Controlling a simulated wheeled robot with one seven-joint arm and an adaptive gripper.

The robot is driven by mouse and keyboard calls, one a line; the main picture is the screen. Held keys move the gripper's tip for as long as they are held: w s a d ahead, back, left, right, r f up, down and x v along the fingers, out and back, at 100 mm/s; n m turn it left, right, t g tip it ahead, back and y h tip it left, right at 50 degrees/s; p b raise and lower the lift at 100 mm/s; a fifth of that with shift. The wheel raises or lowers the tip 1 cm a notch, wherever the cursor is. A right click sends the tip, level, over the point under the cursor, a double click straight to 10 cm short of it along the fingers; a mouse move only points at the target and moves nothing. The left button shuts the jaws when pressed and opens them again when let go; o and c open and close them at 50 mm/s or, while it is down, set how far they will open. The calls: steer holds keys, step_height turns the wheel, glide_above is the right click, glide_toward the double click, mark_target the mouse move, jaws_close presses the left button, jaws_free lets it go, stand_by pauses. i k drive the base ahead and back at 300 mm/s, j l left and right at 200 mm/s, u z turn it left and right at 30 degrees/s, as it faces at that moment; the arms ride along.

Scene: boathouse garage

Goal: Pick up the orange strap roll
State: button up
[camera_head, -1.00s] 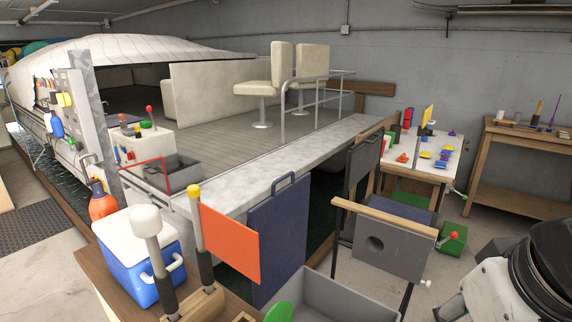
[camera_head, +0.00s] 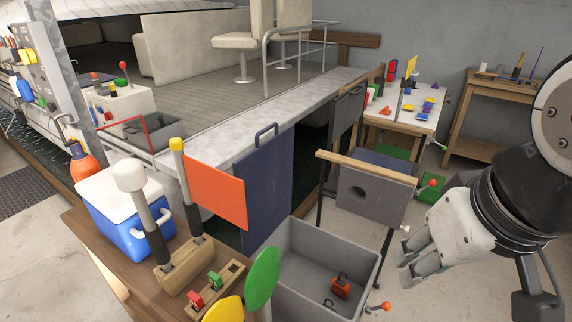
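A small orange-red item with dark hook-like parts (camera_head: 341,288) lies on the floor of an open grey bin (camera_head: 325,243). It looks like the orange strap roll, but it is too small to be sure. Another small orange-red piece (camera_head: 386,110) lies on the white-topped table at the back. My gripper (camera_head: 412,270) is at the right, pointing down and left, to the right of the bin and apart from it. Its grey fingers show from the side, and the gap between them is not clear. I see nothing held in it.
A wooden bench (camera_head: 95,232) at front left bears a blue cooler (camera_head: 128,219) and upright levers. A grey panel with a wooden top bar (camera_head: 367,193) stands behind the bin. An orange flag-like panel (camera_head: 215,188) is left of it.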

mark_target(340, 287)
steer(key=l+u, duration=0.25)
steer(key=u, duration=0.15)
steer(key=l+u, duration=0.25)
steer(key=u, duration=0.15)
steer(key=l+u, duration=0.1)
steer(key=l, duration=0.35)
steer(key=k+l+u, duration=0.1)
steer(key=l, duration=0.35)
steer(key=k+l, duration=0.1)
steer(key=l, duration=0.3)
steer(key=l+u, duration=0.15)
steer(key=l, duration=0.3)
steer(key=k+l+u, duration=0.1)
steer(key=l, duration=0.3)
steer(key=k, duration=0.05)
